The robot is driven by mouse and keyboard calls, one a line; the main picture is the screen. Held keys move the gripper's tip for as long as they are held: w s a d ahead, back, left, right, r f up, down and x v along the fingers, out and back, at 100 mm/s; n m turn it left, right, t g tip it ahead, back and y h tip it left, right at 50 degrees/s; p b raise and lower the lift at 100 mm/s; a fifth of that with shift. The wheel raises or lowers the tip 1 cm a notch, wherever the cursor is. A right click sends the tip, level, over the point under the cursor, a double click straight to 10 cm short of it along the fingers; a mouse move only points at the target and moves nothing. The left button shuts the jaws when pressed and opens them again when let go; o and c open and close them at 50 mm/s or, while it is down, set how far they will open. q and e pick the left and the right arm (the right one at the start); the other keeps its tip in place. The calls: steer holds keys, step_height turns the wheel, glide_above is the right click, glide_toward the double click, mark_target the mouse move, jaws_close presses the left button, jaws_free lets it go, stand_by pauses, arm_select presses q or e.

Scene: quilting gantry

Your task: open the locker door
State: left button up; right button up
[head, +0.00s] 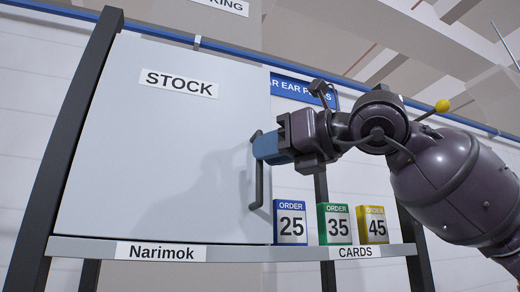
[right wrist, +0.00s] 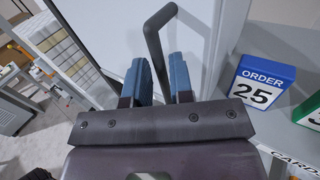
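The locker door (head: 150,150) is a large light grey panel marked STOCK, and it looks closed. Its dark bar handle (head: 259,185) stands upright near the right edge. My right gripper (head: 266,147) reaches in from the right at the upper part of the handle. In the right wrist view the handle (right wrist: 153,40) runs down between the two blue fingers of the gripper (right wrist: 161,80). My left gripper is not in view.
Order cards marked 25 (head: 290,222), 35 (head: 334,224) and 45 (head: 373,225) stand on the shelf (head: 235,253) right of the locker, below my right arm. A dark post (head: 70,150) stands left of the door. The space before the door looks clear.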

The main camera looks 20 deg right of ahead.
steer(key=shift+x, duration=1.15)
steer(key=shift+c, duration=0.3)
jaws_close()
steer(key=shift+s, duration=0.1)
